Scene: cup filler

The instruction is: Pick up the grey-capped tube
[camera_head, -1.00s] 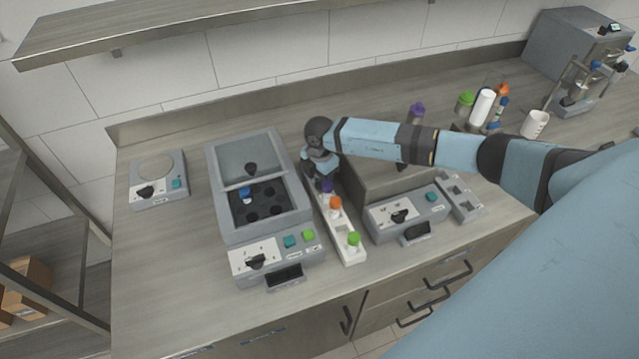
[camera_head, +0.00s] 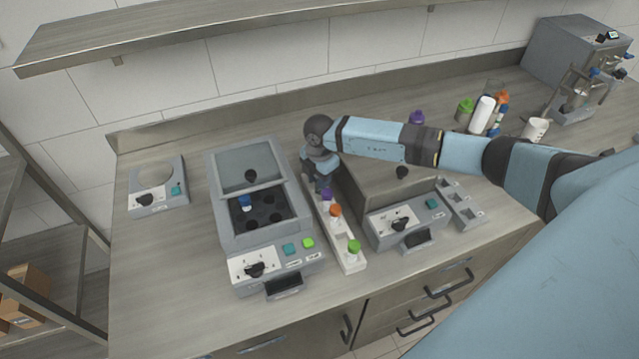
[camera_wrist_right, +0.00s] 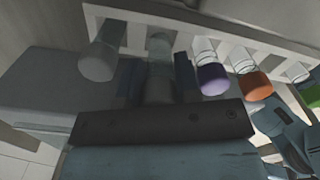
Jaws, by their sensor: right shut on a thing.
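The white rack (camera_head: 349,262) stands between two grey machines. Green (camera_head: 354,246), orange (camera_head: 336,210) and purple (camera_head: 327,194) caps show in its line of tubes. My right gripper (camera_head: 321,182) reaches down over the rack's far end, just behind the purple cap, and hides the tube there. In the right wrist view my right gripper (camera_wrist_right: 157,78) has one finger on each side of the grey-capped tube (camera_wrist_right: 160,62) and is shut on it. The tube's top end is still at the rack. Another greyish tube (camera_wrist_right: 97,60) is left of the fingers. My left gripper is not in view.
The grey machine with an open lid (camera_head: 232,240) is close left of the rack and holds a blue-capped tube (camera_head: 245,203). Another machine (camera_head: 385,222) is close on the right. A small round-topped device (camera_head: 157,186) is at far left. The counter's front strip is clear.

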